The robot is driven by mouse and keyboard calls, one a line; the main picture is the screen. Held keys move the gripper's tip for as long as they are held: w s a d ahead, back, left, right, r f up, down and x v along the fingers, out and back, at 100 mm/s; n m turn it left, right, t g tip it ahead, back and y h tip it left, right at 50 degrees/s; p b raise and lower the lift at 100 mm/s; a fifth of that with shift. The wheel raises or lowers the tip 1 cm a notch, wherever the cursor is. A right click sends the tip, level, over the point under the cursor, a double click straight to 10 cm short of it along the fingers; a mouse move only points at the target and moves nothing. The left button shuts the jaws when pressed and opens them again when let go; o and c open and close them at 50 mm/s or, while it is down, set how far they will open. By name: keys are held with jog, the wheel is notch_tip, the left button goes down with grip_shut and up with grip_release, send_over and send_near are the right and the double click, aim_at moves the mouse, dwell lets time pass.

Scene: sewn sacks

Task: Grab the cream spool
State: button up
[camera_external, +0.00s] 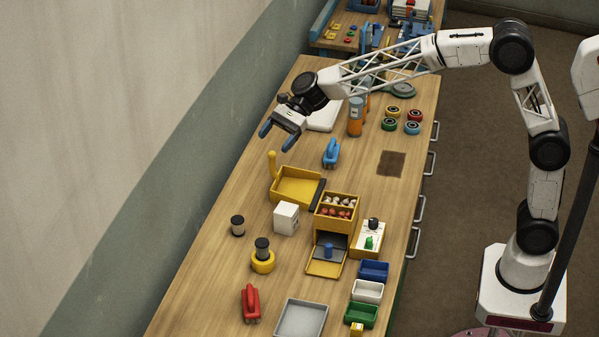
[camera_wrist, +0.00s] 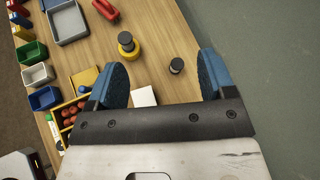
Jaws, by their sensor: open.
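No plainly cream spool stands out. A small dark-ended spool (camera_external: 237,226) stands upright alone on the bench, left of the white box; its winding is too small to colour surely. It also shows in the wrist view (camera_wrist: 176,66), between the finger directions. Another dark spool (camera_external: 262,244) stands on a yellow round base (camera_external: 263,263). Several coloured round spools, including a yellow one (camera_external: 393,111), sit at the back right. My gripper (camera_external: 277,136) is open and empty, high over the bench's far left side, well away from the lone spool.
A white box (camera_external: 286,218) stands right of the lone spool. A yellow dustpan-like tray (camera_external: 297,187), a yellow crate (camera_external: 336,207) and a blue clamp (camera_external: 331,153) are nearby. A red clamp (camera_external: 250,303) and grey tray (camera_external: 301,318) lie in front. The left bench strip is clear.

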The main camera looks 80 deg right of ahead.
jog(key=w+a+f+m+t+y, duration=0.1)
jog(key=w+f+m, duration=0.2)
jog(key=w, duration=0.5)
send_near(238, 222)
jog(key=shift+w+a+f, duration=0.2)
jog(key=shift+w+f, duration=0.2)
jog(key=shift+f, duration=0.05)
jog(key=shift+w+a+f, duration=0.2)
jog(key=shift+w+f, duration=0.2)
jog(key=shift+w, duration=0.05)
jog(key=shift+x, duration=1.3)
jog(key=shift+f, duration=0.1)
jog(key=shift+x, duration=2.55)
jog(key=shift+f, duration=0.2)
jog(key=c, duration=1)
